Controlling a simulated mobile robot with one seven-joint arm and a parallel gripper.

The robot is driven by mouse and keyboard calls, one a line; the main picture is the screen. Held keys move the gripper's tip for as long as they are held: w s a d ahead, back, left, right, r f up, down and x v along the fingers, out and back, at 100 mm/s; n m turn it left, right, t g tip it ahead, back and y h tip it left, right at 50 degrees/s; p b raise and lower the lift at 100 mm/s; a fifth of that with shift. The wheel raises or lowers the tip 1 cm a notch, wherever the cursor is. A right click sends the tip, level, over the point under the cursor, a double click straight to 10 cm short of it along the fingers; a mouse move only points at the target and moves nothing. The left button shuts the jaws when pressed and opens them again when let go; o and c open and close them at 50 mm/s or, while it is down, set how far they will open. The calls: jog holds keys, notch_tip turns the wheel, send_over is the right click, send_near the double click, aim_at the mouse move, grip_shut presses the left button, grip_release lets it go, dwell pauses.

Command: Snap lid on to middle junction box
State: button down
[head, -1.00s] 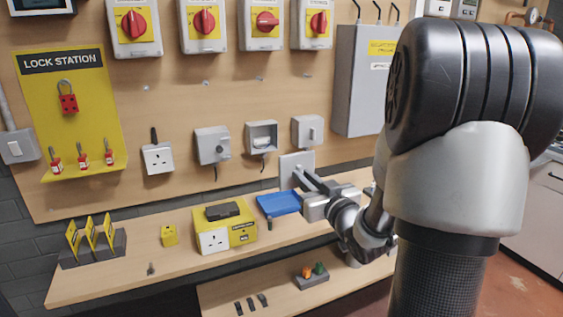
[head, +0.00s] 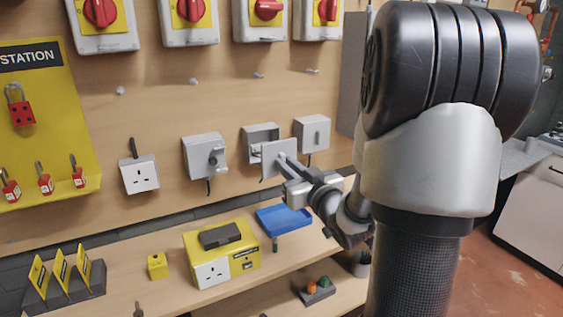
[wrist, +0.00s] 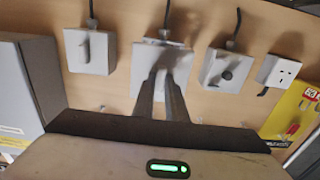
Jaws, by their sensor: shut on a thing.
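The middle junction box (head: 254,133) is an open grey box on the wooden wall panel, between two closed grey boxes. My gripper (head: 284,160) is shut on the flat square grey lid (head: 270,163), held upright in front of the middle box's lower right part. The upper left of the box's opening still shows past the lid. In the wrist view, my gripper's fingers (wrist: 163,80) reach to the lid (wrist: 143,72), which covers most of the box behind it. Whether the lid touches the box I cannot tell.
The left box (head: 204,155) has a round knob; the right box (head: 313,133) is close beside the lid. A white socket (head: 139,176) is further left. Below, the shelf holds a blue tray (head: 283,219) and a yellow tester box (head: 230,262).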

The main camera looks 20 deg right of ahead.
jog(key=w, duration=0.7)
jog(key=shift+a, duration=0.15)
jog(key=shift+w, duration=0.1)
jog(key=shift+w+b, duration=0.15)
jog(key=shift+b, duration=0.45)
dwell(0.9)
jog(key=shift+w+b, duration=0.4)
jog(key=shift+w, duration=0.15)
dwell(1.2)
jog(key=c, duration=1.9)
grip_release()
jog(key=shift+w, duration=0.1)
jog(key=shift+o, duration=0.2)
jog(key=s, duration=1.4)
jog(key=shift+d+b, duration=0.25)
jog(key=shift+b, duration=0.05)
